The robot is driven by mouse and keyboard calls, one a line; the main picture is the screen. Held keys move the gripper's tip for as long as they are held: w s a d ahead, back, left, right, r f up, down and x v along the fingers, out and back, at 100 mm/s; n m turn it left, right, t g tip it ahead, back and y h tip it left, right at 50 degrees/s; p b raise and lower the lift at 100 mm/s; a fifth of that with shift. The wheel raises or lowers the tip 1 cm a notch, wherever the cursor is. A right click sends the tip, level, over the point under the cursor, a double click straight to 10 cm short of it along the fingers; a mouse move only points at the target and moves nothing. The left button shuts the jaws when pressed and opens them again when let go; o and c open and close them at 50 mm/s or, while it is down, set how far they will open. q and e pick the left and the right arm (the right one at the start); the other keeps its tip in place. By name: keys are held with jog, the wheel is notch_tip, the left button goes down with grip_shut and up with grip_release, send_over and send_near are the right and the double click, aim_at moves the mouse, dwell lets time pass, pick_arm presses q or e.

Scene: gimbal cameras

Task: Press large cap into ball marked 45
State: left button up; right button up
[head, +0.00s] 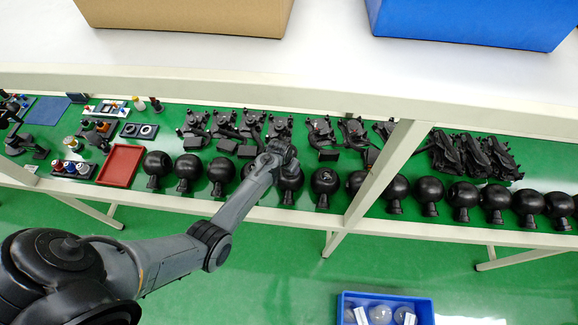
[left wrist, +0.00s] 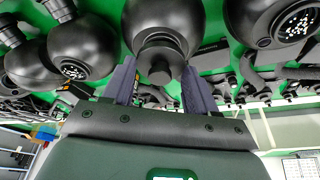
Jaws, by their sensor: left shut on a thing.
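Black balls with short necks stand in a row along the front of the green bench; one ball (head: 325,180) has a white mark too small to read. In the left wrist view, my left gripper (left wrist: 160,72) is shut on the neck of a black ball (left wrist: 158,25), a finger at each side. In the head view its arm reaches the row and its wrist hides the fingers. Another ball (left wrist: 292,22) shows white marks, as does one at left (left wrist: 75,50); I cannot read 45 on either. I cannot pick out the large cap. My right gripper is not in view.
A red tray (head: 120,166), a rack of small coloured-top parts (head: 72,169) and a plate with two rings (head: 139,130) lie at left. Black gimbal parts (head: 233,123) stand behind the balls. A shelf crosses above. A blue bin (head: 424,311) is on the floor.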

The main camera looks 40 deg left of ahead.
pick_arm(q)
jog(key=shift+f+b, duration=0.55)
jog(key=shift+f, duration=0.25)
jog(key=o, duration=1.1)
jog(key=shift+r, duration=0.1)
jog(key=shift+s+r, duration=0.2)
jog(key=shift+r, duration=0.35)
jog(key=v, duration=0.9)
jog(key=shift+s+r+p, duration=0.1)
jog(key=shift+r+p, duration=0.15)
jog(key=shift+p, duration=0.15)
